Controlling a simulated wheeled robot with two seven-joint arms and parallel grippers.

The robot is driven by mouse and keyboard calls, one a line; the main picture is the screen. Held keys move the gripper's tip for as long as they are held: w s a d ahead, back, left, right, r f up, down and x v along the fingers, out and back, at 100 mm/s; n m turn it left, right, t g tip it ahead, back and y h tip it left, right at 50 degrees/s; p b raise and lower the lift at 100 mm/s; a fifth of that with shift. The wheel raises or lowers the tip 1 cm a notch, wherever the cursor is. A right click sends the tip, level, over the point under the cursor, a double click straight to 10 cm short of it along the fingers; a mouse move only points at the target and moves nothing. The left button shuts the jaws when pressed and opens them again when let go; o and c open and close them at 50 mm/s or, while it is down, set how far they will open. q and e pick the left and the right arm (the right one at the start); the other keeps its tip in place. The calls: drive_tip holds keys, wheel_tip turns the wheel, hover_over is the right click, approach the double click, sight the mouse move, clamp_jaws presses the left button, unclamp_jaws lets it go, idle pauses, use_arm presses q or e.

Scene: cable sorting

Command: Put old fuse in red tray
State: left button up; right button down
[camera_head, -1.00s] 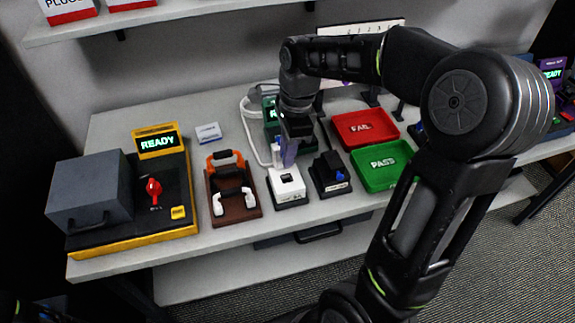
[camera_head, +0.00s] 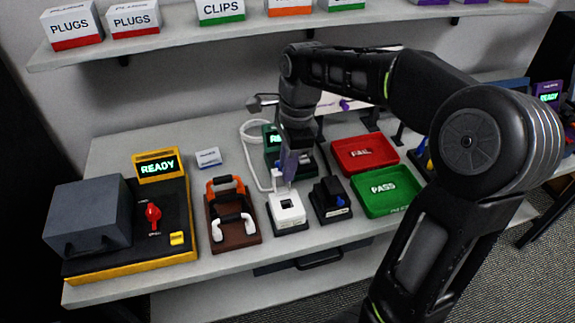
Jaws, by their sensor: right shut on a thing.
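My right gripper (camera_head: 289,176) points down just above the back of a white-topped block (camera_head: 288,211) with a dark square opening, on a black base. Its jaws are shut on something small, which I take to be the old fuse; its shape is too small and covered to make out. I cannot tell whether it is clear of the block. The red tray (camera_head: 391,162), marked FAIL, lies to the right of the gripper, behind the green tray, and looks empty. My left gripper is not in view.
The green PASS tray (camera_head: 410,196) lies in front of the red one. A black block (camera_head: 331,206) stands between the white block and the trays. A brown holder (camera_head: 235,232) and a yellow-black READY station (camera_head: 187,253) are left. A shelf (camera_head: 190,44) hangs above.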

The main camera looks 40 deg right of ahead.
drive_tip(key=shift+r+p, duration=1.3)
drive_tip(key=shift+r, duration=0.25)
drive_tip(key=shift+f, duration=0.15)
